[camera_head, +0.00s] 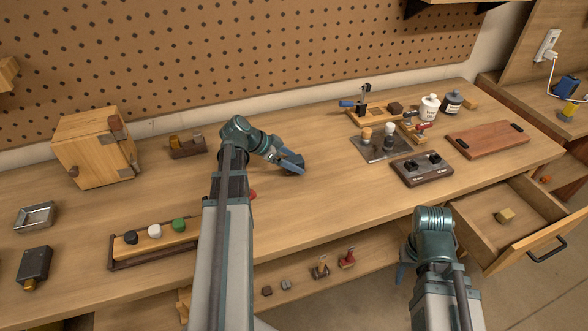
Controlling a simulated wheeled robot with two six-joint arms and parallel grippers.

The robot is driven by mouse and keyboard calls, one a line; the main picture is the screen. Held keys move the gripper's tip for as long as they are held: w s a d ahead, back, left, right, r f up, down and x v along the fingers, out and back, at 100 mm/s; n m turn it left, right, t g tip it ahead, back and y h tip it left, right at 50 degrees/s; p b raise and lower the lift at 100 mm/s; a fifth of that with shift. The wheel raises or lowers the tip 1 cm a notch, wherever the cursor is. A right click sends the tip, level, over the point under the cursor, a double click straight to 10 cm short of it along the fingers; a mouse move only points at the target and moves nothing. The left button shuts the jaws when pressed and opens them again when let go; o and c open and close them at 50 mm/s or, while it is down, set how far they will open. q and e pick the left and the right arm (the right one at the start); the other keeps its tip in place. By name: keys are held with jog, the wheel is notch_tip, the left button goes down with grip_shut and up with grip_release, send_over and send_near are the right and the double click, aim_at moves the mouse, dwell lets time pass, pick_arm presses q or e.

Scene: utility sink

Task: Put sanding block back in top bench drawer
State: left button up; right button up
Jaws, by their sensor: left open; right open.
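The top bench drawer (483,236) is pulled open at the right, below the bench top. My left gripper (291,163) is open over the middle of the bench top, far left of the drawer, and no held object shows. My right gripper (401,274) is left of the drawer, in front of the bench edge. Only a bit of its blue finger shows; my own arm hides the rest.
A wooden tray with black handles (487,140), a dark knob panel (422,168) and a grey plate with pegs (381,147) stand at the right. A wooden box (92,148) stands at the left. The middle bench top is mostly clear.

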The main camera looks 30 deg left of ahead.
aim_at(294, 159)
pick_arm(q)
jog(key=shift+w+d+f, duration=0.15)
jog(key=shift+w+f, duration=0.05)
jog(key=shift+f, duration=0.25)
jog(key=shift+r, duration=0.15)
pick_arm(e)
jog(key=shift+f, duration=0.3)
pick_arm(q)
grip_shut()
notch_tip(294, 159, up, 10)
jog(key=p, duration=1)
pick_arm(e)
notch_tip(294, 159, up, 10)
